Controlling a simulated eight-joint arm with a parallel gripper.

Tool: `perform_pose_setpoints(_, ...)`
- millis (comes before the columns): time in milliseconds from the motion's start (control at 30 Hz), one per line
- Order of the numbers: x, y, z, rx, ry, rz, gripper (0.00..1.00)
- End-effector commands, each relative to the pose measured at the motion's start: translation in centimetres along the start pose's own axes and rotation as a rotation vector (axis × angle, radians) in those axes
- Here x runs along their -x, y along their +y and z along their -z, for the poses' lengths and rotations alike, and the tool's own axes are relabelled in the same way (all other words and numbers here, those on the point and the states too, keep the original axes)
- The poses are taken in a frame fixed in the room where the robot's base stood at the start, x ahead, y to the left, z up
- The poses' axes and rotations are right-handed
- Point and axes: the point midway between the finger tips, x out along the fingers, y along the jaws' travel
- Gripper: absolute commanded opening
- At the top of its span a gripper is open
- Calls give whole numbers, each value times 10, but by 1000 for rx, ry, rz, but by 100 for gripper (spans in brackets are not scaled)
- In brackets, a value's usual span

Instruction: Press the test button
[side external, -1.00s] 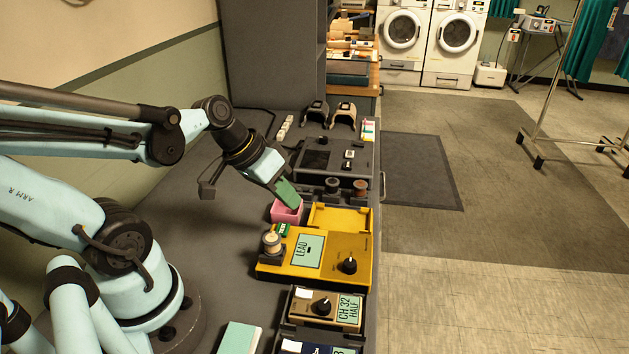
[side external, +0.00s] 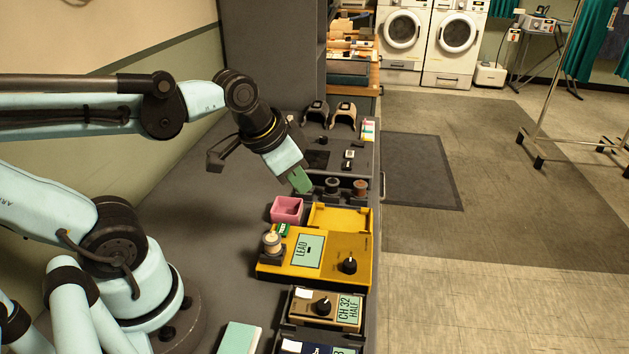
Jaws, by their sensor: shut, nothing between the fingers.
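My gripper (side external: 302,186) has green fingers, which are shut and empty. It points down and to the right, over the front-left corner of the dark device with round posts. I cannot tell whether its tips touch anything. The yellow device (side external: 338,271) has a screen reading LEAD, a black knob (side external: 349,263) and an open-topped yellow tray part behind. A small green part (side external: 283,230) sits at its back left. I cannot pick out a button marked test; the lettering is too small to read.
Two round posts (side external: 345,187) stand right of my gripper. The grey bench (side external: 195,205) is clear on the left.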

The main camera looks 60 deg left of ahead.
Motion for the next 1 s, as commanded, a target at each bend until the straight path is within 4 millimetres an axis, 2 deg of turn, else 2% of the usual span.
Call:
perform_pose_setpoints(200,17,-20,-1,-293,-230,-66,0)
perform_pose_setpoints(433,34,-34,-4,-525,-387,-190,0)
perform_pose_setpoints(600,39,-38,-4,-596,-427,-239,0)
perform_pose_setpoints(1000,39,-38,-5,-604,-431,-245,0)
